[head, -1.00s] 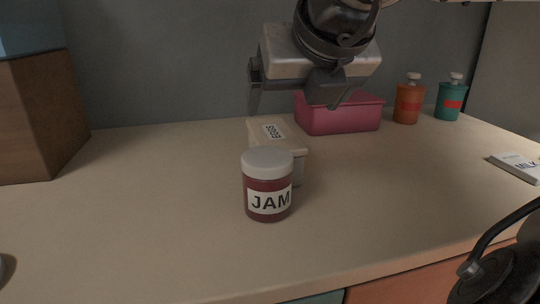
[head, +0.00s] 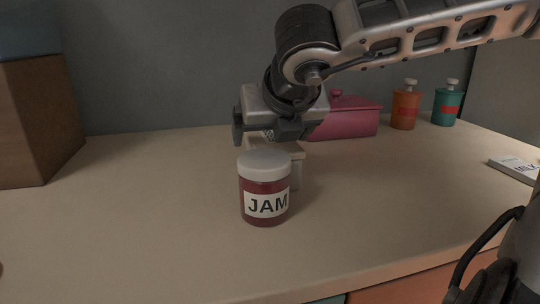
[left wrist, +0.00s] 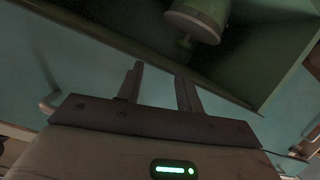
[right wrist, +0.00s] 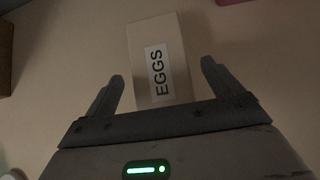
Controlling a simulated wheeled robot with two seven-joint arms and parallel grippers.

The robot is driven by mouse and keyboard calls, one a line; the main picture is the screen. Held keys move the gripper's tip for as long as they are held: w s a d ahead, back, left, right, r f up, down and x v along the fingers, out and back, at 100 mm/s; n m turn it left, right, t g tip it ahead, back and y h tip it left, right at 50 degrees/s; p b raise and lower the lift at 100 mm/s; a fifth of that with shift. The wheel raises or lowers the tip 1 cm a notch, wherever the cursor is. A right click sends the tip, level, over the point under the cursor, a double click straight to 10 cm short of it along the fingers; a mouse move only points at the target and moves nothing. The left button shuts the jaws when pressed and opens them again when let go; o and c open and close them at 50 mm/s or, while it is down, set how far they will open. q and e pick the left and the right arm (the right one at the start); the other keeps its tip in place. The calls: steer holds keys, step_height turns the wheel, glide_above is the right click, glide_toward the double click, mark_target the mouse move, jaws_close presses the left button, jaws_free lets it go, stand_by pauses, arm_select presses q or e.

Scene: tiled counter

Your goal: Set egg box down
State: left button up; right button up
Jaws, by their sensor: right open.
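The egg box (right wrist: 160,62) is a pale carton with an EGGS label, lying on the counter. In the right wrist view it sits just ahead of and partly between the fingers of my right gripper (right wrist: 163,72), which are apart. In the head view the egg box (head: 297,172) is mostly hidden behind the jam jar and under my right gripper (head: 268,136), which is over it. I cannot tell whether the fingers touch it. My left gripper (left wrist: 160,74) shows only in its wrist view, with fingers apart and nothing between them.
A jam jar (head: 264,190) stands close in front of the egg box. A pink lidded container (head: 348,120), an orange bottle (head: 404,108) and a teal bottle (head: 447,106) stand behind. A milk carton (head: 514,168) lies at right. The left counter (head: 130,200) is clear.

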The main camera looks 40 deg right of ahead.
steer(key=c, duration=1.2)
steer(key=shift+r, duration=0.2)
steer(key=c, duration=0.3)
